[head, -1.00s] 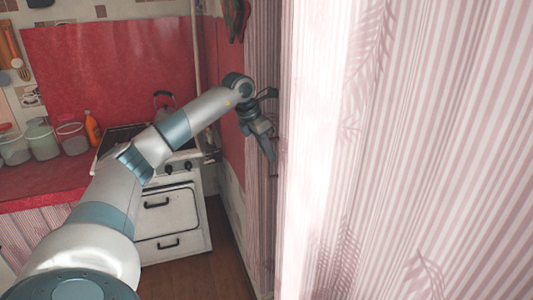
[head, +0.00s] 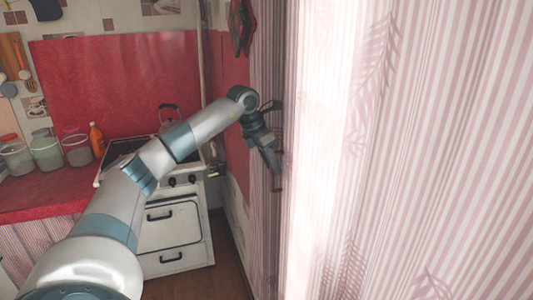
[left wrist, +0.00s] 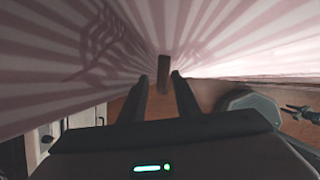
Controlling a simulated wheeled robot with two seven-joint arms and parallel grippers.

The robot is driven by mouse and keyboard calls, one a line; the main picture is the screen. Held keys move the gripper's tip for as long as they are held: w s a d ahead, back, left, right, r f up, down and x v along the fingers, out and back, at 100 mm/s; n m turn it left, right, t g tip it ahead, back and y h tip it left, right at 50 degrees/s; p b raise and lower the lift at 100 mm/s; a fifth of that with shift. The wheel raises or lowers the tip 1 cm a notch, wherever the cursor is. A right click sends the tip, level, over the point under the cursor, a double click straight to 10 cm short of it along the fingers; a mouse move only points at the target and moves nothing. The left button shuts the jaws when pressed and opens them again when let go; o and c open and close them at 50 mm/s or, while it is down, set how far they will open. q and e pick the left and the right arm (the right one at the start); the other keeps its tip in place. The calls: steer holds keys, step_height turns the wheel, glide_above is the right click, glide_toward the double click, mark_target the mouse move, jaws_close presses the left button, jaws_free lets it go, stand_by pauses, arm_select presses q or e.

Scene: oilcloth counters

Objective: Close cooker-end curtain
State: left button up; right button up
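The narrow pink striped curtain (head: 266,85) hangs in folds beside the cooker (head: 172,228). A small brown upright handle-like piece (left wrist: 163,75) shows against the striped cloth in the left wrist view. My left gripper (head: 277,172) is at the curtain's edge, pointing down and to the right. In the left wrist view my left gripper (left wrist: 160,78) has its two fingers apart, one on each side of the brown piece, with gaps showing. I cannot tell how deep the piece sits between them. A dark shape at that view's right edge may be my right gripper (left wrist: 302,110).
A wide pink striped curtain (head: 430,140) fills the right side, close to my left gripper. A kettle (head: 168,115) stands on the cooker. Jars (head: 47,150) and an orange bottle (head: 97,140) stand on the red counter (head: 40,192). Wooden floor (head: 222,278) shows below.

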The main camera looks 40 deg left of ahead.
arm_select(q)
steer(key=b+v, duration=0.3)
steer(key=v, duration=1.4)
steer(key=shift+b, duration=0.4)
steer(key=shift+a+r, duration=0.1)
steer(key=shift+a, duration=0.05)
